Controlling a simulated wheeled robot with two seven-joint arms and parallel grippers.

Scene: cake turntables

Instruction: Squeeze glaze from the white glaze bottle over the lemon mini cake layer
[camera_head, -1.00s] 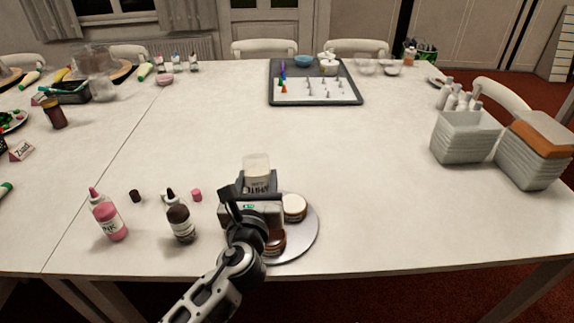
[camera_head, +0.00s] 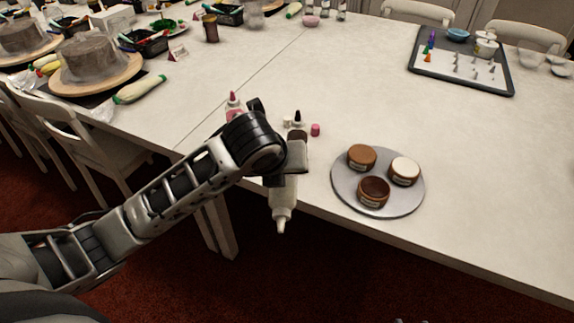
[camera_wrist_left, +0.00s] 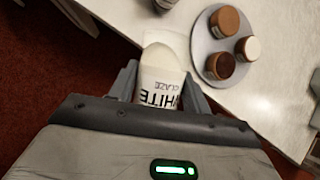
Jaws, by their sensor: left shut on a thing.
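My left gripper (camera_head: 283,183) is shut on the white glaze bottle (camera_head: 282,208). The bottle is upside down, nozzle pointing down, in front of the table's front edge and left of the round grey turntable (camera_head: 343,197). In the left wrist view the bottle (camera_wrist_left: 160,88) shows its WHITE GLAZE label between the fingers. The turntable bears three mini cakes: one with a tan top (camera_head: 361,157), one with a white top (camera_head: 404,170) and one with a dark brown top (camera_head: 373,190). I cannot read their labels to tell which is lemon. My right gripper is not in view.
A pink bottle (camera_head: 233,102) and a dark bottle lie partly hidden behind my left arm. A pink cap (camera_head: 315,130) lies nearby. A tray of piping tips (camera_head: 465,90) is at the back right. Chairs (camera_head: 85,140) stand at left. The table right of the turntable is clear.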

